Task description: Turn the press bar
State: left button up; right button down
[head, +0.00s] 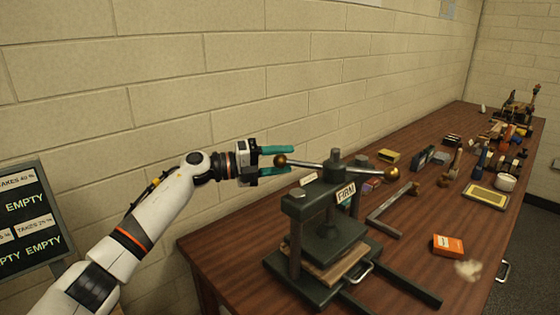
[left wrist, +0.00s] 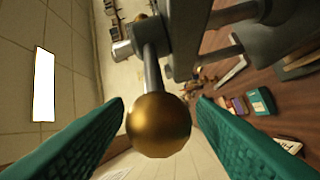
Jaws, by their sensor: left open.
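The press (head: 322,228) is a dark green metal frame on the wooden table, with a sign reading "FIRM" on it. Its press bar (head: 314,164) is a steel rod across the top of the screw, with a brass ball at each end. My left gripper (head: 281,161) has teal fingers and is open at the bar's left ball (head: 280,160). In the left wrist view the brass ball (left wrist: 158,125) sits between the two fingers, with visible gaps on both sides. The bar's right ball (head: 391,173) is free. My right gripper is not in view.
An orange box (head: 447,245) lies on the table (head: 400,262) right of the press, near a pale tuft (head: 467,270). A metal square (head: 392,208) lies behind the press. Several blocks and tools fill the far table. A wall runs behind, and a board (head: 37,220) stands at left.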

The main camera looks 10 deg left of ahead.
pick_arm(q)
jog(key=b+v, duration=0.1)
jog(key=v, duration=0.6)
jog(key=shift+a+b, duration=0.25)
jog(key=shift+b, duration=0.15)
jog(key=shift+s+f, duration=0.15)
dwell(0.9)
